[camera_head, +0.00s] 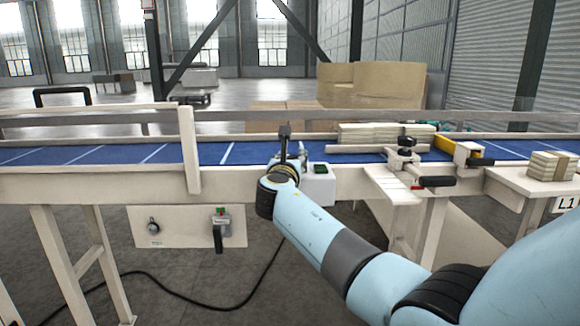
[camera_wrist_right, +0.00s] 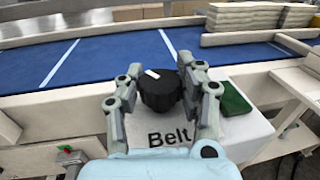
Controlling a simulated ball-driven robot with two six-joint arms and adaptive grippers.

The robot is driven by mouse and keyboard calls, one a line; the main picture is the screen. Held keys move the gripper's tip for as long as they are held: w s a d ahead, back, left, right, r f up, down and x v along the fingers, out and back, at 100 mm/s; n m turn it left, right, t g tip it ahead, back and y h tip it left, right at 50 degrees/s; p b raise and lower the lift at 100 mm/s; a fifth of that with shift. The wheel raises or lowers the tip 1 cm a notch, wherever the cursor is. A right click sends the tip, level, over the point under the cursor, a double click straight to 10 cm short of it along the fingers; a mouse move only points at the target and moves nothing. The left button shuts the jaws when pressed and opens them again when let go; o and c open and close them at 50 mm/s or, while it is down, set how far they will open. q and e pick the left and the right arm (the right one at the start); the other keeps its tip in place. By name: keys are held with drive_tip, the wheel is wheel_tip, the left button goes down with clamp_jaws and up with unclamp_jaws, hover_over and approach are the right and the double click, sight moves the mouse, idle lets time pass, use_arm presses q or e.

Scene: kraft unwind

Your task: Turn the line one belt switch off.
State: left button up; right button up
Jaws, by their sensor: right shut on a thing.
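The belt switch is a round black knob (camera_wrist_right: 160,95) with a white mark, seen in the right wrist view. It sits on a white box (camera_wrist_right: 244,132) lettered "Belt". The box also shows beside the conveyor in the head view (camera_head: 318,190). My right gripper (camera_wrist_right: 162,82) has one finger on each side of the knob and is shut on it. The mark points toward the upper left in the wrist view. In the head view my right gripper (camera_head: 291,155) and wrist hide the knob. My left gripper is in neither view.
A dark green rectangle (camera_wrist_right: 234,99) is on the box, right of the knob. The blue conveyor belt (camera_head: 190,154) runs behind. A lower panel (camera_head: 180,238) holds a small knob and a black-handled lever. Stacked sheets (camera_head: 372,133) lie on the belt to the right.

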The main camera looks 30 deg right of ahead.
drive_tip(key=m+g+h+b, duration=0.1)
drive_tip(key=m+g+b, duration=0.1)
drive_tip(key=m+g+h+b, duration=0.1)
drive_tip(key=g+h+b, duration=0.1)
drive_tip(key=b, duration=0.1)
drive_tip(key=m+g+h+b, duration=0.2)
drive_tip(key=g, duration=0.1)
drive_tip(key=shift+f+m, duration=0.3)
drive_tip(key=shift+f, duration=0.05)
drive_tip(key=shift+r+m+g+h+b, duration=0.2)
drive_tip(key=shift+m+g+h+b, duration=0.2)
drive_tip(key=shift+m+g+b, duration=0.7)
drive_tip(key=shift+n+b, duration=0.3)
drive_tip(key=o, duration=1.2)
drive_tip(key=shift+r, duration=0.1)
drive_tip(key=shift+o, duration=0.2)
drive_tip(key=v, duration=1.2)
drive_tip(key=shift+w, duration=0.15)
drive_tip(key=shift+a, duration=0.1)
